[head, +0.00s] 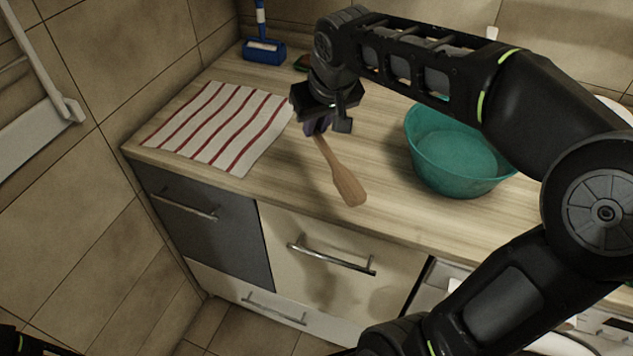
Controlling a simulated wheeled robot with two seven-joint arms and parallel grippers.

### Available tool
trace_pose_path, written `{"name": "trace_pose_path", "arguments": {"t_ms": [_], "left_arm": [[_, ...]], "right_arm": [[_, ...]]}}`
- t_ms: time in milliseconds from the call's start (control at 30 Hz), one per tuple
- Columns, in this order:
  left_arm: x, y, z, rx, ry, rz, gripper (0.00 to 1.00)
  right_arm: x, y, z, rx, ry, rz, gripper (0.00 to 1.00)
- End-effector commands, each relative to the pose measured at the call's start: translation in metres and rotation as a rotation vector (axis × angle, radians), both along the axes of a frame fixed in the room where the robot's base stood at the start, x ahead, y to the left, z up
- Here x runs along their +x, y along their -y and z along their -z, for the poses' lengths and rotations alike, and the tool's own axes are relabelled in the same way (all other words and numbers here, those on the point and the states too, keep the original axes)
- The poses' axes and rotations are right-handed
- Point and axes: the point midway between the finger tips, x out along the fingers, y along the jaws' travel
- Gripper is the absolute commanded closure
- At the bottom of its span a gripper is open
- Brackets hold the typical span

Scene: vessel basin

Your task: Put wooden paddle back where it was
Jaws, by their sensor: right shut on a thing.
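The wooden paddle (343,179) shows in the head view near the middle of the counter. Its flat end points down and right, toward the counter's front edge. My right gripper (317,124) is shut on the upper end of the paddle's handle, just right of the striped towel. The fingers hide that end of the handle. I cannot tell whether the paddle touches the counter or hangs a little above it. My left gripper is not in view; only a dark piece of my own body shows at the lower left corner.
A red-and-white striped towel (221,126) lies flat on the left of the wooden counter (385,187). A teal basin (449,157) stands to the right, under my right arm. A blue-handled brush in a blue holder (264,51) stands at the back left. Drawers with metal handles are below.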

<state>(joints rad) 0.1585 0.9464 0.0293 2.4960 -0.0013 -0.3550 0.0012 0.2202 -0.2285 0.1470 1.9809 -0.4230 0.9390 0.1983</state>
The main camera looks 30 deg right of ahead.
Motion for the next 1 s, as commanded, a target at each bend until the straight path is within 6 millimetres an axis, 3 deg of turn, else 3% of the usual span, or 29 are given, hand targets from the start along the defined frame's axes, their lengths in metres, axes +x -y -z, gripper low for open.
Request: {"name": "trace_pose_path", "arguments": {"t_ms": [533, 833, 1000], "left_arm": [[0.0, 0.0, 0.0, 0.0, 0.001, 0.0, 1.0], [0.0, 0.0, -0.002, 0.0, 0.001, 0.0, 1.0], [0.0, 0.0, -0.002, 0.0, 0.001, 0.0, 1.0]], "right_arm": [[0.001, 0.0, 0.004, 0.023, -0.047, 0.005, 1.0], [0.0, 0.0, 0.051, 0.024, -0.049, 0.005, 1.0], [0.001, 0.0, 0.063, 0.022, -0.045, 0.005, 1.0]]}}
